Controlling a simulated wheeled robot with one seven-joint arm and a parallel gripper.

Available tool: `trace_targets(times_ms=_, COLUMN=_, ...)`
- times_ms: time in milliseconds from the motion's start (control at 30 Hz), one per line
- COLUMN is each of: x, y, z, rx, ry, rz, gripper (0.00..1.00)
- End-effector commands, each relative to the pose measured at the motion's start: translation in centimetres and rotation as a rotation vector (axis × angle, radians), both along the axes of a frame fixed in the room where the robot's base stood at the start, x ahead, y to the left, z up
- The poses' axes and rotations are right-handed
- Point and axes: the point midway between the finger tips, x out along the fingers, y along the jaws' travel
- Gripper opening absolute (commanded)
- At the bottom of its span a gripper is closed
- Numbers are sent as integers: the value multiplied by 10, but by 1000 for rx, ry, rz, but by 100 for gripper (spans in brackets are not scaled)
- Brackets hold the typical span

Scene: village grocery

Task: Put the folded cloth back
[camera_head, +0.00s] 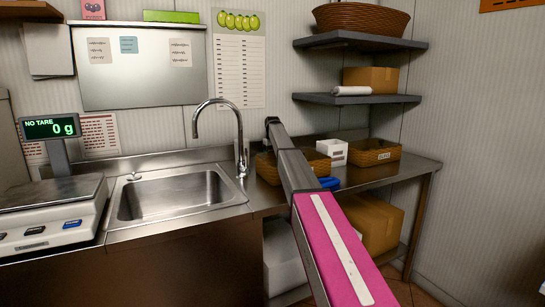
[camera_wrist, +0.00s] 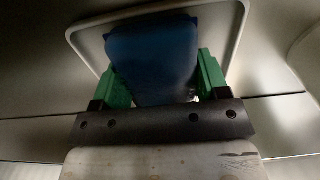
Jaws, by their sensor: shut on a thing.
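My gripper (camera_wrist: 156,88) shows in the wrist view, its green fingers closed on the two sides of a dark blue folded cloth (camera_wrist: 152,55). The cloth sticks out beyond the fingertips, over a dim surface with a pale rounded rim. I cannot tell whether it touches that surface. In the head view my arm hides the gripper. A small blue patch (camera_head: 329,183) shows just right of the arm above the steel counter; it may be the cloth, but I cannot tell for sure.
The steel counter (camera_head: 405,170) holds wicker baskets (camera_head: 376,153) and a white box (camera_head: 333,151). A sink (camera_head: 170,195) with a curved tap (camera_head: 240,140) and a scale (camera_head: 50,195) are to the left. Dark shelves (camera_head: 360,40) hang above. A cardboard box (camera_head: 378,222) sits below.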

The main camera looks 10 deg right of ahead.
Motion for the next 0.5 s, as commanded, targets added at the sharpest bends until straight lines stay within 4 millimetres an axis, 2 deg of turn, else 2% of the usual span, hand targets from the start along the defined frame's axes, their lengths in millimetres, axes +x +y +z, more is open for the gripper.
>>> trace_targets(times_ms=300, x=0, y=0, z=-2, rx=0, ry=0, rz=0, gripper=33)
trace_targets(times_ms=333, x=0, y=0, z=-3, rx=0, ry=-1, rz=0, gripper=71)
trace_targets(times_ms=400, x=0, y=0, z=-2, rx=0, ry=-1, rz=0, gripper=94)
trace_targets(times_ms=500, x=0, y=0, z=-2, rx=0, ry=-1, rz=0, gripper=94)
